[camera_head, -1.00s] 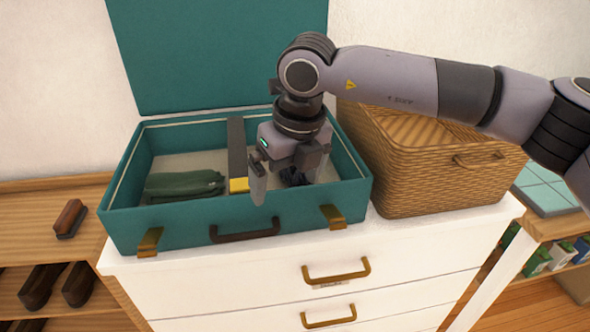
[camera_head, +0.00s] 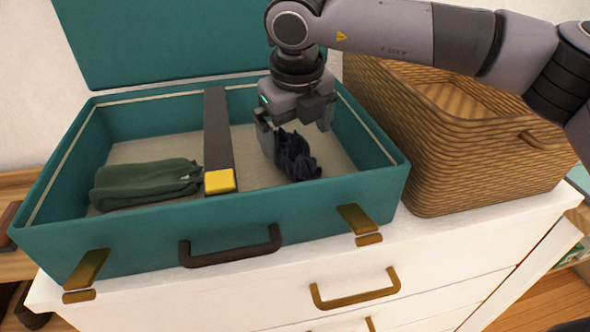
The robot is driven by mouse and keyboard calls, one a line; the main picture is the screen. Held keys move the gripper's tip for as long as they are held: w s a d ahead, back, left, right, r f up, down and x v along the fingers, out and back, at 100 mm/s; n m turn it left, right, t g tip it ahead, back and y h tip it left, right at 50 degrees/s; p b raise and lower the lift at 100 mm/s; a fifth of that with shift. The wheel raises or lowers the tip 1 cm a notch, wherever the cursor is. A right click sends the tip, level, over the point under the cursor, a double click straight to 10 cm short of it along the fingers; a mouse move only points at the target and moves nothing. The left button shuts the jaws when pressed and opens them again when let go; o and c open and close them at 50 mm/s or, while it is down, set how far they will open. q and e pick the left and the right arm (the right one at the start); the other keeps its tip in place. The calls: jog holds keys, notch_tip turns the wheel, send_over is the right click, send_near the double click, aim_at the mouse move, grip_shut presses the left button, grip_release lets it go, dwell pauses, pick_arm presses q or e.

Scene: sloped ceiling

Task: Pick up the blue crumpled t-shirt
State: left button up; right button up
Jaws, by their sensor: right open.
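A dark navy crumpled cloth, which looks like the blue t-shirt (camera_head: 297,160), lies in the right compartment of the open teal suitcase (camera_head: 130,236). My right gripper (camera_head: 296,132) comes down into that compartment from above. Its jaws are open, with one finger at the left of the cloth and the other at its upper right. The cloth's far part is hidden behind the gripper. I cannot tell whether the fingers touch it. My left gripper is not in view.
A dark divider (camera_head: 217,130) with a yellow end splits the suitcase. A folded green garment (camera_head: 147,183) lies in the left compartment. A wicker basket (camera_head: 450,170) stands close on the right. The suitcase rests on a white dresser (camera_head: 440,245).

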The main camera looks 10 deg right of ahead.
aim_at(297, 143)
jog(key=shift+w+f, duration=0.1)
jog(key=shift+f, duration=0.55)
jog(key=x, duration=0.1)
jog(key=p+x, duration=0.1)
jog(key=x, duration=0.3)
jog(key=shift+w+d+f+p, duration=0.15)
jog(key=shift+w+d+p, duration=0.05)
jog(key=shift+w+p, duration=0.15)
jog(key=shift+w+f, duration=0.1)
jog(key=shift+f, duration=0.15)
jog(key=c, duration=1.1)
